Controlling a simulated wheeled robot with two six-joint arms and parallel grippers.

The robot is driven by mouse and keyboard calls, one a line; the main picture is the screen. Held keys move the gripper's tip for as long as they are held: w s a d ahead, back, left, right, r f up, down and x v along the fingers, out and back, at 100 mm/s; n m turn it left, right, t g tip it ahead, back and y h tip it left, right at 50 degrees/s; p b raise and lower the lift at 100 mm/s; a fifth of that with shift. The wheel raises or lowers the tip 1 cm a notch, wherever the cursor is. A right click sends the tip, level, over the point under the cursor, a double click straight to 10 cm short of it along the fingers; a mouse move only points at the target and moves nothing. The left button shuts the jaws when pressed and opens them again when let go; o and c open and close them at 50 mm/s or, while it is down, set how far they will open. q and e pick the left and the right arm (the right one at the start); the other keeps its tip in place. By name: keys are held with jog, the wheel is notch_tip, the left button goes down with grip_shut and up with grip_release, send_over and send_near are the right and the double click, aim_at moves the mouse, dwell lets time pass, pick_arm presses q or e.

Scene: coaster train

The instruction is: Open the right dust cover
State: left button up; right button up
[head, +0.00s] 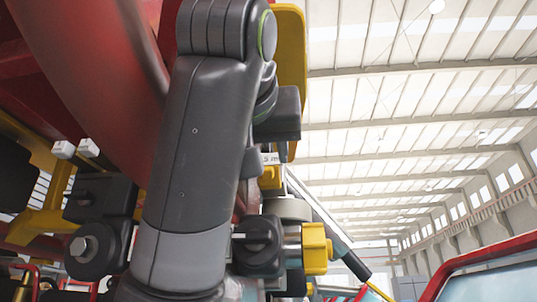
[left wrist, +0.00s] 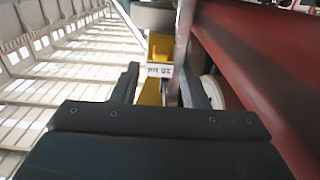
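My left arm fills the middle of the head view, and its gripper (head: 268,160) is partly hidden behind my arm links. In the left wrist view the left gripper (left wrist: 163,90) has its two dark fingers apart. A yellow part with a white measurement label (left wrist: 158,72) shows between and beyond them, beside a thin metal strip (left wrist: 180,50). I cannot tell whether a finger touches either. The yellow labelled part also shows in the head view (head: 270,180). Which part is the right dust cover is unclear. My right gripper is out of view.
A large red curved tube (head: 95,65) stands close on the left of the head view. Dark bolted blocks (head: 100,245) sit below it. A red-framed panel (head: 490,270) is at lower right. Open hall space lies to the right.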

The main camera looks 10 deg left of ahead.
aim_at(267, 168)
pick_arm(q)
jog(key=w+p, duration=0.2)
jog(key=w, duration=0.4)
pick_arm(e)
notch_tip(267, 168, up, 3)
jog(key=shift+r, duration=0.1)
pick_arm(q)
jog(key=c, duration=0.7)
jog(key=shift+o, duration=0.2)
jog(key=shift+f+t+b, duration=0.35)
jog(key=shift+t+b, duration=0.05)
jog(key=shift+b, duration=0.45)
jog(key=shift+r+t+b, duration=0.1)
jog(key=shift+t+b, duration=0.2)
jog(key=shift+b, duration=0.1)
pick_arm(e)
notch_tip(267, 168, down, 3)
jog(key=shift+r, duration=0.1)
pick_arm(q)
jog(key=o, duration=0.7)
jog(key=shift+c, duration=0.2)
